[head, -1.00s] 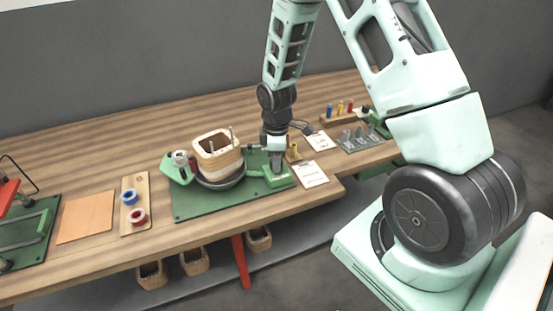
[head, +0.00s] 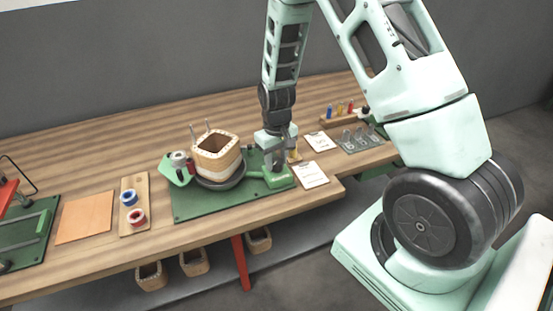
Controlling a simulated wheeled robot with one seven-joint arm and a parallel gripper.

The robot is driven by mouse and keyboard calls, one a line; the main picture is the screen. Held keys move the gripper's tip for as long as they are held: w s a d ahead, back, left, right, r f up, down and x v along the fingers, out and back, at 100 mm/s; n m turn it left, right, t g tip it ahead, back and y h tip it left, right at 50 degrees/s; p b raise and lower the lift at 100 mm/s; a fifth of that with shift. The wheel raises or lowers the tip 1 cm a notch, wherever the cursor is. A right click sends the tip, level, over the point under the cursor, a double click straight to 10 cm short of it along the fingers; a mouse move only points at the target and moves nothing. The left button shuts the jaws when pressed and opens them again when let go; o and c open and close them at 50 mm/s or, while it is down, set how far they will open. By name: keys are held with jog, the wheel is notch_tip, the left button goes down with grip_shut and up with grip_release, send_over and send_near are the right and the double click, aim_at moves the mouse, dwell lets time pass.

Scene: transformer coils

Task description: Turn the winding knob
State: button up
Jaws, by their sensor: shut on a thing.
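The wooden coil former (head: 217,155) stands on a dark round turntable (head: 222,184) on the green winding base (head: 190,206). Two thin pins rise at the former's back left. My gripper (head: 279,167) points down over the green block (head: 279,181) at the base's right end. It is shut on the winding knob there, and the fingers mostly hide the knob.
A green bracket with a spool (head: 178,158) is left of the former. A board with blue and red spools (head: 133,205) and a tan sheet (head: 84,217) lie further left. White cards (head: 310,175) and a grey rack (head: 358,139) are right of my gripper.

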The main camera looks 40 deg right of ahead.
aim_at(276, 161)
jog(key=shift+m, duration=2.3)
jog(key=o, duration=1)
notch_tip(276, 161, up, 17)
jog(key=shift+r+b, duration=0.2)
jog(key=shift+b, duration=0.35)
